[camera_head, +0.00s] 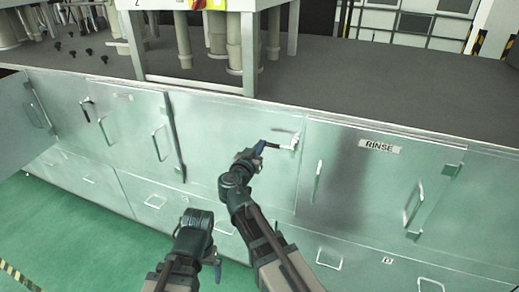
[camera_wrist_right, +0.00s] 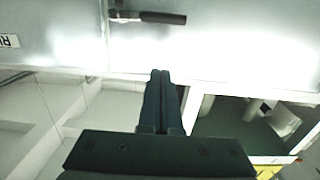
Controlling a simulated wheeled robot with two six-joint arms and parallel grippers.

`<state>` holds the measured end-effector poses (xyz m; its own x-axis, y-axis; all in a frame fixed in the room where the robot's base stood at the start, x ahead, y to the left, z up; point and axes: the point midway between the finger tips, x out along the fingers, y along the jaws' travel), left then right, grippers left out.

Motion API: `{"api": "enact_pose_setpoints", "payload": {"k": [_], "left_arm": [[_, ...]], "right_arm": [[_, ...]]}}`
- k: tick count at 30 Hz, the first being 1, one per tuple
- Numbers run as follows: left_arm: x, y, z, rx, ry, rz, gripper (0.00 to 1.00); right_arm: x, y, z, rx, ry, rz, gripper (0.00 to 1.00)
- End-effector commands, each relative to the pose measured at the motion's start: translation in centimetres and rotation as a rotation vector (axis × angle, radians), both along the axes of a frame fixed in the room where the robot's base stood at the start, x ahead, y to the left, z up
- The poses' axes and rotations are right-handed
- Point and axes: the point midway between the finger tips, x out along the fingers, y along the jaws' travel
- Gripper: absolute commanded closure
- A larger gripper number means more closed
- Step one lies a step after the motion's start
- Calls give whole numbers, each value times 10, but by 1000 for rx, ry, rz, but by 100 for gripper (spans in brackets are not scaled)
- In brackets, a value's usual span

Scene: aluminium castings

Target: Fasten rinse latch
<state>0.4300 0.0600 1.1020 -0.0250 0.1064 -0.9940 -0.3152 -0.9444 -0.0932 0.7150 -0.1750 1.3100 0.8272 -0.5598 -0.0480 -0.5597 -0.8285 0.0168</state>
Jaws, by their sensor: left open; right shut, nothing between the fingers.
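The rinse latch is a lever with a dark grip, seen in the right wrist view (camera_wrist_right: 150,17). It lies level across the panel left of the RINSE door in the head view (camera_head: 286,148). Its dark grip points away from the RINSE door (camera_head: 345,185), which looks flush in its frame. My right gripper (camera_head: 262,148) is at the lever's left end in the head view. In the right wrist view its fingers (camera_wrist_right: 160,75) are together and empty, with the lever beyond their tips; contact is unclear. My left gripper (camera_head: 217,271) hangs low in front of the cabinets, its fingers small and partly hidden.
The RINSE sign (camera_head: 379,146) is on the door. A dark worktop (camera_head: 330,80) runs above, bearing a metal frame (camera_head: 248,55) with castings. At left, one cabinet door (camera_head: 20,115) stands open. Bar handles (camera_head: 318,181) stick out from the fronts. Green floor (camera_head: 60,235) is clear at lower left.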

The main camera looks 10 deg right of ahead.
Motion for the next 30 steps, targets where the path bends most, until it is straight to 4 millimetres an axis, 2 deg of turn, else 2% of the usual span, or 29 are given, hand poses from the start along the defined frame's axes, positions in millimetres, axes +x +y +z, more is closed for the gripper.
{"api": "enact_pose_setpoints", "payload": {"k": [1,3,10,12,18,30], "left_arm": [[0,0,-1,0,0,0,0],[0,0,-2,0,0,0,0],[0,0,-7,0,0,-1,0],[0,0,-22,1,0,-3,0],[0,0,-38,1,1,-8,0],[0,0,-43,2,0,-10,0]], "right_arm": [[13,-7,-1,0,0,-3,100],[26,-15,-2,0,0,-3,100],[62,-41,-7,0,1,-2,100],[59,-40,-22,1,1,0,100],[61,-42,-38,1,1,0,100],[62,-43,-43,0,0,0,100]]}}
